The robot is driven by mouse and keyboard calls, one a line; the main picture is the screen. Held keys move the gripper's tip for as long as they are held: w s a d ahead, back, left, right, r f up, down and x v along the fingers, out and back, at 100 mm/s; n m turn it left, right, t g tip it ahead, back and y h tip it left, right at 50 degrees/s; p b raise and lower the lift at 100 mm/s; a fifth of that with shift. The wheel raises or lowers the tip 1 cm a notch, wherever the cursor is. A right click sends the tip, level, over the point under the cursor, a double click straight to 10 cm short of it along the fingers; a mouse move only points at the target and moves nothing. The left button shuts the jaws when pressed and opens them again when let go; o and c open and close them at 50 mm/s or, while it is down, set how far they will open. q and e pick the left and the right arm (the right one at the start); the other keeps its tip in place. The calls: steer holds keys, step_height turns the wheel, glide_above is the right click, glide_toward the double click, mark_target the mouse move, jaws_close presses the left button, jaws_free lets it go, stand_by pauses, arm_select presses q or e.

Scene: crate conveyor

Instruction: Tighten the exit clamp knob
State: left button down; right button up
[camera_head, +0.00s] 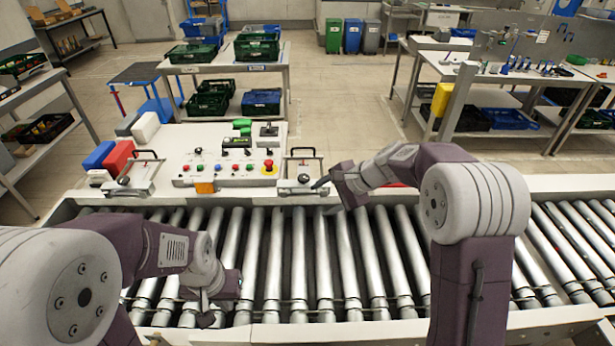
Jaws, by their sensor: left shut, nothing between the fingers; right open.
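A clamp with a dark knob (303,178) and a black handle stands on the conveyor's back rail, right of the control panel. A similar clamp with a knob (124,181) stands left of the panel. I cannot tell from the view which is the exit clamp. My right gripper (322,184) is open, just right of the right clamp's knob; whether it touches the knob is unclear. My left gripper (206,316) is shut and empty, low over the rollers near the front rail.
The roller conveyor (285,260) runs across the view, with no crate on it. The control panel (232,170) carries several buttons and a red stop button (269,166). Red (118,157) and blue (98,156) blocks stand left of it. Tables with crates are behind.

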steer(key=w+a+r+m+t+y+p, duration=0.2)
steer(key=w+r+m, duration=0.1)
steer(key=w, duration=0.5)
steer(key=w+a+r+m+t+y+p, duration=0.1)
steer(key=w+a+r+m+y+p, duration=0.15)
steer(key=w, duration=0.45)
steer(key=m+t+p, duration=0.6)
steer(key=m+p, duration=0.5)
steer(key=p, duration=0.2)
glide_toward(307, 180)
steer(key=w, duration=0.1)
steer(key=shift+y, duration=0.35)
steer(key=b+x, duration=0.2)
steer(key=b, duration=0.1)
steer(key=f+b+x, duration=0.1)
steer(key=b+x, duration=0.5)
steer(key=shift+w+a+f, duration=0.15)
steer(key=shift+a+f, duration=0.05)
steer(key=shift+w+a+r+b, duration=0.25)
steer(key=shift+w+a+b, duration=0.05)
steer(key=shift+w+a, duration=0.1)
steer(key=shift+r, duration=0.15)
